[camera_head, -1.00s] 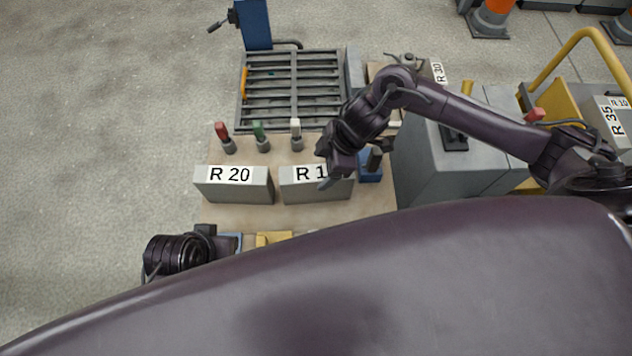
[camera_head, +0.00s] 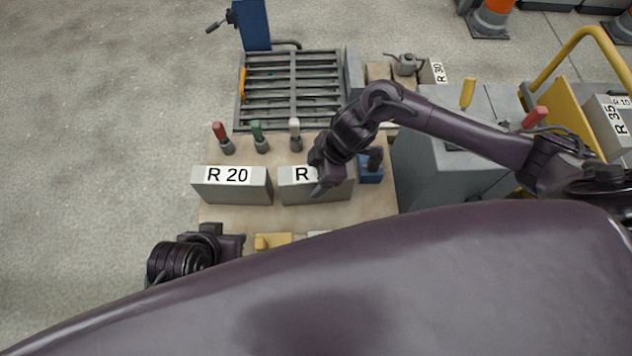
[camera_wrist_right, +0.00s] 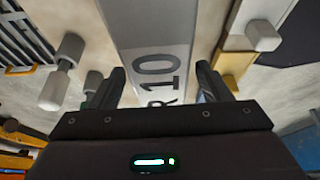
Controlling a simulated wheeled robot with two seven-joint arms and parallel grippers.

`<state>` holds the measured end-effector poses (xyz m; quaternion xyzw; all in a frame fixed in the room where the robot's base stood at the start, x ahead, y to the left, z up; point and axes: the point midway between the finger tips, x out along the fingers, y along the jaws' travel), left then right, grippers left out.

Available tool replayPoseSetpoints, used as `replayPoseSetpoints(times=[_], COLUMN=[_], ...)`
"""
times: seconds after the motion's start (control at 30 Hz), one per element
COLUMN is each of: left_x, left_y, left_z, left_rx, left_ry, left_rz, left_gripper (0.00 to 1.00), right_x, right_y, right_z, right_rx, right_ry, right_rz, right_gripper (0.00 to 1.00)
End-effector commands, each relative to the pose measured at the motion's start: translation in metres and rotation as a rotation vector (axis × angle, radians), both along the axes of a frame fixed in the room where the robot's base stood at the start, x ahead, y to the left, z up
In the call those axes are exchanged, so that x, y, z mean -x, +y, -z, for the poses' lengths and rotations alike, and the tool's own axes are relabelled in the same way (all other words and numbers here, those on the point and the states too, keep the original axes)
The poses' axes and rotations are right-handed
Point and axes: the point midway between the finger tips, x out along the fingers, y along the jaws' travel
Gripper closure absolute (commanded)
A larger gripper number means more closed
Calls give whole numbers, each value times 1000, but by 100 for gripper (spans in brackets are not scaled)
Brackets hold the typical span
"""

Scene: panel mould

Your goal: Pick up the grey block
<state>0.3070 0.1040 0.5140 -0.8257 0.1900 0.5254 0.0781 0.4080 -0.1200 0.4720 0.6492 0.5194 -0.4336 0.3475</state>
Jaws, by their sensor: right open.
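Two grey blocks with white labels lie side by side on the tan board: the R 20 block (camera_head: 232,191) on the left and the R 10 block (camera_head: 330,190) on the right. My right gripper (camera_head: 318,184) is over the R 10 block and hides part of its label. In the right wrist view its open fingers (camera_wrist_right: 162,86) stand on either side of the R 10 block (camera_wrist_right: 150,25). Clear gaps show and I see no grip on it. My left gripper (camera_head: 226,246) is at the board's lower left, its fingers not clearly visible.
Red (camera_head: 221,137), green (camera_head: 259,136) and white (camera_head: 295,134) handles stand behind the blocks. A blue piece (camera_head: 371,172) sits close right of the R 10 block. A yellow piece (camera_head: 273,241) lies in front. A slatted grate (camera_head: 293,88) lies behind; a grey cabinet (camera_head: 440,170) is at right.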

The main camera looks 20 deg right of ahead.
Motion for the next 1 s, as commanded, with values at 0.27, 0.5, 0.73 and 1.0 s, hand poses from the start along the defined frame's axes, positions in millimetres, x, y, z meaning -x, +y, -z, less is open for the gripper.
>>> replayPoseSetpoints(times=[0.27,0.5,0.73,1.0], left_x=[0,0,0,0], left_y=[0,0,0,0], left_z=[0,0,0,0], left_rx=[0,0,-1,-1], left_ry=[0,1,1,1], left_rz=[-1,-1,-1,-1], left_gripper=[64,64,64,64], right_x=[0,0,0,0], right_y=[0,0,0,0], right_z=[1,1,1,1], right_rx=[0,0,0,-1], right_ry=[0,0,0,-1], right_rz=[0,0,0,0], right_gripper=[29,54,84,100])
